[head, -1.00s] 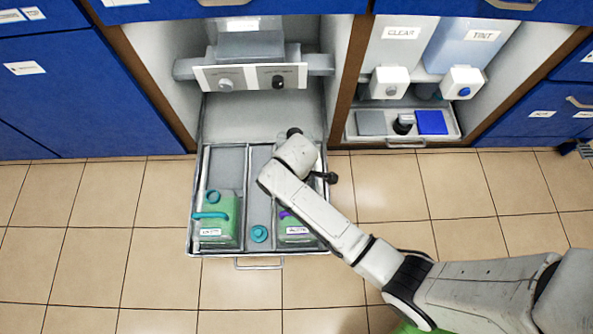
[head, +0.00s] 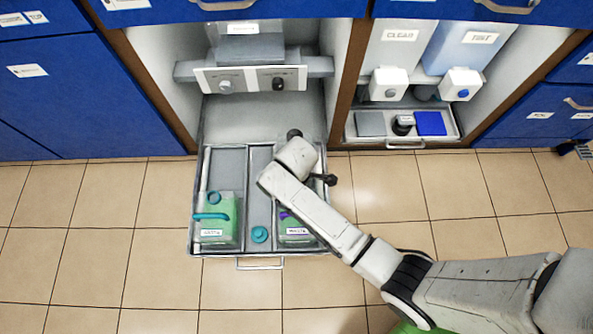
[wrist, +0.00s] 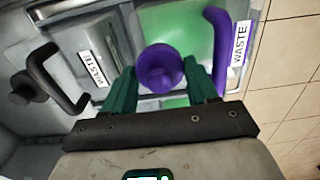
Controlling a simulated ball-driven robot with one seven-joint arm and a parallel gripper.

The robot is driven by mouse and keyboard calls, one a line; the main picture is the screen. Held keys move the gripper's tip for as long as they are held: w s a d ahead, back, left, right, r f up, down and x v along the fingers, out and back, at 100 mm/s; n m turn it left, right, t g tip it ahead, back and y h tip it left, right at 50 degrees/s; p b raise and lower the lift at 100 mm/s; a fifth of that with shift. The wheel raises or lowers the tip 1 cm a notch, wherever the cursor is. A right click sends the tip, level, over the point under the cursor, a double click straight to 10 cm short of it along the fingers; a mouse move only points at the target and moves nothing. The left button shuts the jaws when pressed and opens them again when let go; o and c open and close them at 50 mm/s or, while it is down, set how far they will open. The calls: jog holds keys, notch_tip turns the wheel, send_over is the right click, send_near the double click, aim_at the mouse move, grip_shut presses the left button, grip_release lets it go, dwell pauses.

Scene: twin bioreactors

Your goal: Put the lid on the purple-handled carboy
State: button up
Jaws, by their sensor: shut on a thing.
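The purple-handled carboy (head: 297,236) has a green body and a white label. It stands in the right part of the pulled-out drawer, partly hidden by my arm. In the wrist view its purple handle (wrist: 219,48) is at the right of the green body. My gripper (wrist: 161,88) has teal fingers on either side of a round purple lid (wrist: 162,66) and is shut on it. The lid appears over the carboy's top; whether it touches the neck I cannot tell. In the head view my arm hides the gripper and lid.
A teal-handled green carboy (head: 216,228) stands at the drawer's left. A teal round cap (head: 259,234) lies in the middle strip. A black handle (wrist: 60,78) and black cap (wrist: 27,87) are left of my gripper. The drawer's front rim (head: 215,254) borders open floor.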

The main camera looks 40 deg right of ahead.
jog(key=shift+f, duration=0.3)
dwell(0.5)
jog(key=o, duration=1.1)
jog(key=shift+o, duration=0.4)
jog(key=shift+o, duration=0.7)
jog(key=shift+r+p, duration=0.1)
jog(key=shift+p, duration=0.2)
notch_tip(320, 180, up, 6)
jog(key=p, duration=0.6)
